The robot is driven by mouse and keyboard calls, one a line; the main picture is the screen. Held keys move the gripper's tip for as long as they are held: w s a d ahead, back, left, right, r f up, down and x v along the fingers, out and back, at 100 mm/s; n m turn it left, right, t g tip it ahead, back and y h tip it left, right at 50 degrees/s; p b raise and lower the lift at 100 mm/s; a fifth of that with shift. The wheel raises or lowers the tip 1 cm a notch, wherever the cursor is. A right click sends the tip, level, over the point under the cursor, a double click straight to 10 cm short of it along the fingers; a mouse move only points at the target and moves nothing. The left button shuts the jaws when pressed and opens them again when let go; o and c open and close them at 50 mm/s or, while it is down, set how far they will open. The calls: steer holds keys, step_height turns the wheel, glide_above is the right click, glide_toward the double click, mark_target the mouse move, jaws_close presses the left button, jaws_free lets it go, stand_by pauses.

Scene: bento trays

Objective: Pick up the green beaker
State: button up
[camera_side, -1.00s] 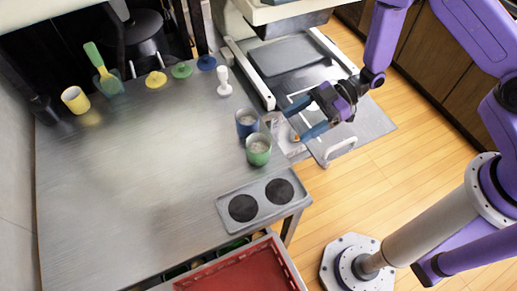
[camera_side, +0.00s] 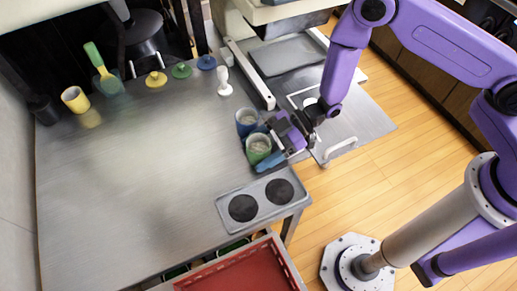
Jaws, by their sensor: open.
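The green beaker (camera_side: 258,149) stands upright on the metal table near its right edge. It holds something pale. A blue beaker (camera_side: 246,121) stands just behind it. My gripper (camera_side: 262,147) is open at the green beaker, with its blue fingers reaching in from the right. One finger shows along the front right side of the green beaker, and the other is at its back side, between it and the blue beaker. I cannot tell whether the fingers touch it.
A grey tray with two dark round spots (camera_side: 228,218) lies in front. A white stamp-like tool (camera_side: 224,82), a yellow cup (camera_side: 75,99), and blue, green and yellow lids stand at the back. A red tray (camera_side: 240,272) is at the bottom. The table's left and middle are clear.

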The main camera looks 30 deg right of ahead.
steer(key=shift+a, duration=0.15)
steer(key=c, duration=0.8)
